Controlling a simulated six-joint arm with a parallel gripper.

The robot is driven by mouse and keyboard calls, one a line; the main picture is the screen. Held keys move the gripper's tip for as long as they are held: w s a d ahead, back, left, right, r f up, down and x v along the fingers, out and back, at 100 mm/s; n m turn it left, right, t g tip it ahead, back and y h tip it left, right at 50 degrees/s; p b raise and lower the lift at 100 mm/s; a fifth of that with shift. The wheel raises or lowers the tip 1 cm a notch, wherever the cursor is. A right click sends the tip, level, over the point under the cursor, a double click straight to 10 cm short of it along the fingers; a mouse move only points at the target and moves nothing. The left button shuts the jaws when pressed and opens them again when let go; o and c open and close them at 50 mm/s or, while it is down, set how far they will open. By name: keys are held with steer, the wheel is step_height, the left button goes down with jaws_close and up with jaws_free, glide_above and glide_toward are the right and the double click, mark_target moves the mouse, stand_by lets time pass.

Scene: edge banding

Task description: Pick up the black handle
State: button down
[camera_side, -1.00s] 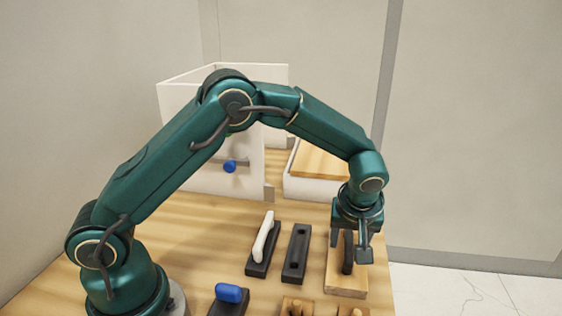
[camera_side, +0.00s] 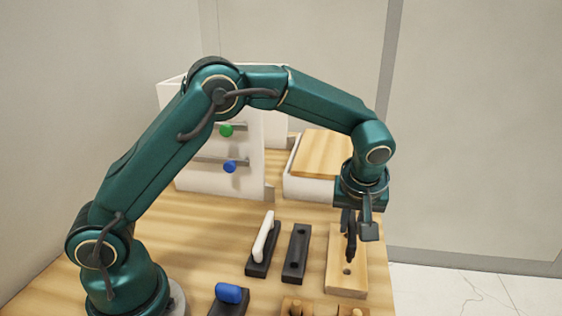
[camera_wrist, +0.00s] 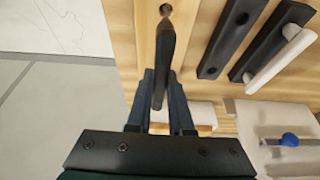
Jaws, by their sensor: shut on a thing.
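The black handle (camera_side: 350,246) is held by my gripper (camera_side: 357,228) above the light wooden block (camera_side: 347,283). In the side view it hangs roughly upright, and a round hole shows in the block just below its lower end. In the wrist view the black handle (camera_wrist: 163,58) stands between the two fingers of my gripper (camera_wrist: 160,90), which are shut on it. A hole also shows in the wooden block near the handle's far end in that view.
A black holder with a white handle (camera_side: 263,238) and an empty black holder (camera_side: 297,254) stand left of the block. A blue piece (camera_side: 228,293) is at the front. A white cabinet (camera_side: 210,178) and a wood-topped white box (camera_side: 315,182) stand behind.

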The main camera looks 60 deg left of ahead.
steer(key=s+a+r, duration=0.4)
steer(key=a+r, duration=0.3)
steer(key=a, duration=0.4)
stand_by(0.3)
